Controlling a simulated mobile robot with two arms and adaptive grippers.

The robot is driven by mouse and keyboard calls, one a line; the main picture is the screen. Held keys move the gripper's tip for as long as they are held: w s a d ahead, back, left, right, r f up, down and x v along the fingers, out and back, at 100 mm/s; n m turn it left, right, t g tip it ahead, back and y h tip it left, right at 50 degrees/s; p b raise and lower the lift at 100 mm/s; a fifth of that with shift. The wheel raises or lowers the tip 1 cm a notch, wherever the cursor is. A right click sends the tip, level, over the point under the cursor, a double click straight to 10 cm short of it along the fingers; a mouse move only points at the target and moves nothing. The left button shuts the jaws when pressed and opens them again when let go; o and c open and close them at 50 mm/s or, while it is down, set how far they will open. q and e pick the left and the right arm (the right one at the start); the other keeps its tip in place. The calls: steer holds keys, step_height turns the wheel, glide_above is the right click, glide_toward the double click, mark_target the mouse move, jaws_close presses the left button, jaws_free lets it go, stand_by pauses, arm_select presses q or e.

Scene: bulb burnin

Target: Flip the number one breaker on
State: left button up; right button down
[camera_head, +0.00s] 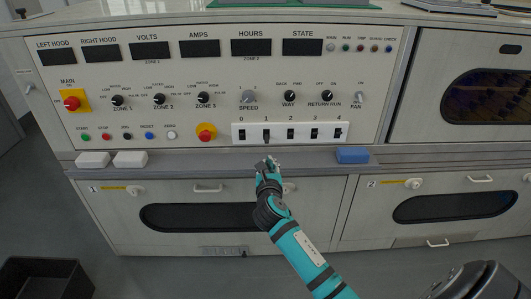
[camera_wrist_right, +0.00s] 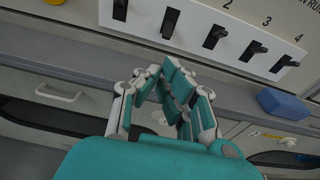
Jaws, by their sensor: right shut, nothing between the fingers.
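The white breaker strip (camera_head: 254,127) on the console front carries black switches labelled 0 to 4. The number one breaker (camera_head: 266,136) is second from the left; its lever appears to hang lower than its neighbours. It also shows in the right wrist view (camera_wrist_right: 169,22), above my fingers. My right gripper (camera_head: 267,163) is shut and empty, just below the strip at the ledge, roughly under breaker one. In the right wrist view its fingertips (camera_wrist_right: 166,76) are together, apart from the switch. My left gripper is not in view.
A blue block (camera_head: 352,155) lies on the ledge to the right, and two white blocks (camera_head: 130,159) lie at the left. A red stop button (camera_head: 206,132) is left of the strip. Knobs sit above it. A door handle (camera_wrist_right: 58,93) is below the ledge.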

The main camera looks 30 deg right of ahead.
mark_target(267, 139)
steer(key=b+x, duration=0.2)
steer(key=x, duration=0.6)
steer(key=shift+w+f, duration=0.1)
steer(key=shift+w+d, duration=0.2)
steer(key=shift+w, duration=0.15)
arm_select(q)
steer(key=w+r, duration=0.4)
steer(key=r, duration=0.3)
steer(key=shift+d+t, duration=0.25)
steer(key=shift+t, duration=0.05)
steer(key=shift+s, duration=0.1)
